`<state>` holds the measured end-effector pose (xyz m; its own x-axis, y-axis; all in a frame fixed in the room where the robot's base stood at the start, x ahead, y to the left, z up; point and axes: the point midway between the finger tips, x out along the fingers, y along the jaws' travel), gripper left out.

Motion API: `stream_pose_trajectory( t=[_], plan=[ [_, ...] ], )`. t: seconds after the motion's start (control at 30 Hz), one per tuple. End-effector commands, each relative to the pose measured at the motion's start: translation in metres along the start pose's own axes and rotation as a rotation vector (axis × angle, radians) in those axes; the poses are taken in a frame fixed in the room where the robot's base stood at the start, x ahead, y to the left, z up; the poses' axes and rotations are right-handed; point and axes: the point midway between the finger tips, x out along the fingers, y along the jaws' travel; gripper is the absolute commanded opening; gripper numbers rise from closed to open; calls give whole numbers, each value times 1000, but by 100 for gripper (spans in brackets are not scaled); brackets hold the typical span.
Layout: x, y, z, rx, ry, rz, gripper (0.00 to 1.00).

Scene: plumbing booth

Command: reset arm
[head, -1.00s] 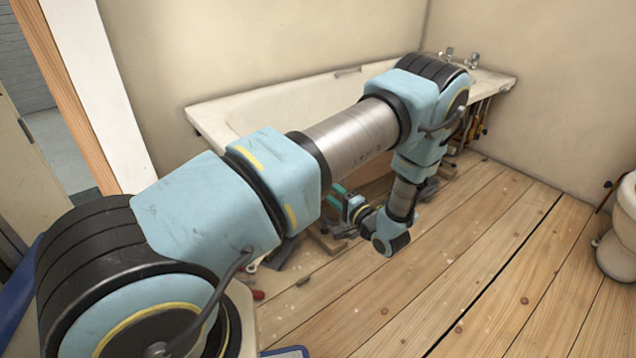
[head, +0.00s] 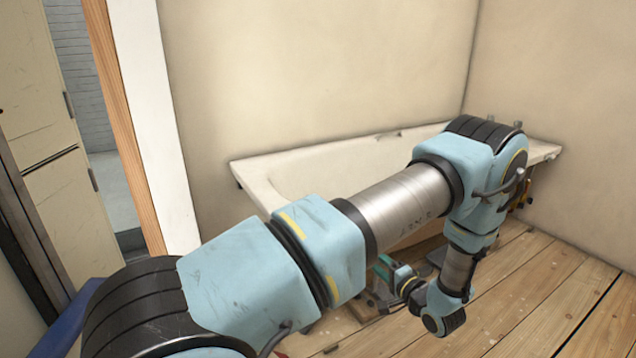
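My light-blue arm (head: 390,205) reaches from the lower left across the picture to the right, then bends down at its elbow. Its wrist folds back toward the left, low over the floor in front of the bathtub. My gripper (head: 383,266) is small in view, with teal parts pointing up and left, partly against the dark items behind it. Whether its fingers are apart or together is not clear. No held object can be made out.
A white bathtub (head: 300,180) stands against the back wall, partly hidden by my arm. Wooden floorboards (head: 540,300) are clear at the lower right. A doorway with a wooden frame (head: 125,120) and a cream panelled door (head: 40,130) are at the left.

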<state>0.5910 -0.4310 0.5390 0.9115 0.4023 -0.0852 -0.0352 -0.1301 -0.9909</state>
Motion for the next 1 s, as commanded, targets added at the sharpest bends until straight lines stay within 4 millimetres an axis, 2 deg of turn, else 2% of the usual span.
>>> stream_pose_trajectory(
  t=[0.03, 0.2, 0.33, 0.47, 0.57, 0.73, 1.0],
  plan=[
    [15, -10, -5, -63, 4, 53, 50],
    [63, -41, -21, -345, 37, 333, 50],
    [84, -71, -17, -537, 31, 552, 50],
    [91, -104, 4, -687, -11, 758, 50],
    [86, -129, 32, -772, -71, 901, 50],
    [61, -169, 102, -854, -235, 1095, 50],
    [8, -206, 212, -866, -529, 1215, 50]
  ],
)
